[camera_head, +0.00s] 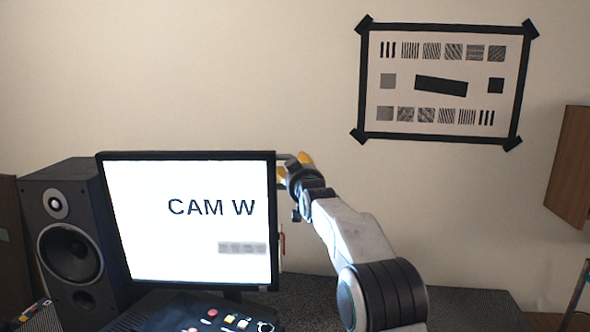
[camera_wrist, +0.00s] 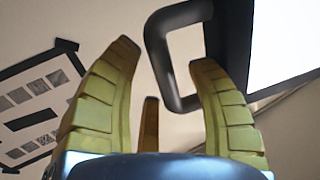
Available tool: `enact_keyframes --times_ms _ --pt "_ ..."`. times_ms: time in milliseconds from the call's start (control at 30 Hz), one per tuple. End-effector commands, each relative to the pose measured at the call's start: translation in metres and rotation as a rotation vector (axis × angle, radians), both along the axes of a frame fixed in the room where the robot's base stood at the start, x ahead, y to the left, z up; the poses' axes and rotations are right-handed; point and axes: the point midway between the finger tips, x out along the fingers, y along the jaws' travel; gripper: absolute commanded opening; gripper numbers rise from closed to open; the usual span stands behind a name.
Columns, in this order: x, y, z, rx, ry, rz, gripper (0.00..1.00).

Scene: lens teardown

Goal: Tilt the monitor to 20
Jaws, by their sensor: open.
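The monitor (camera_head: 190,180) stands on the desk with its bright screen showing "CAM W" and a blurred grey strip. I cannot read its tilt angle. In the wrist view, the bright screen (camera_wrist: 290,35) is at the upper right, and a dark handle loop (camera_wrist: 160,70) juts from the monitor's side. My gripper (camera_wrist: 165,52) is open with yellow fingers. The loop's outer bar appears between the two fingers, and the right fingertip overlaps the loop's opening; I cannot tell contact. In the head view, my gripper (camera_head: 303,160) is beside the monitor's upper right edge.
A black speaker (camera_head: 70,245) stands close to the monitor's left. A dark panel with coloured buttons (camera_head: 210,314) lies in front of it. A test chart (camera_head: 440,85) hangs on the wall. A wooden cabinet (camera_head: 570,165) is at the far right. The desk right of my arm (camera_head: 470,305) looks clear.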

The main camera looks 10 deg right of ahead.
Motion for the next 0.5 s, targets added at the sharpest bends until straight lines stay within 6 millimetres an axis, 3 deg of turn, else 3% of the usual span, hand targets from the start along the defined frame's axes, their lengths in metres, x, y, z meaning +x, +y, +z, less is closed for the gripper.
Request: enact_keyframes --times_ms 167,500 --pt "-0.0001 0.0 -0.0002 0.0 0.0 0.0 0.54" --pt "-0.0002 0.0 -0.0001 0.0 0.0 0.0 0.23"
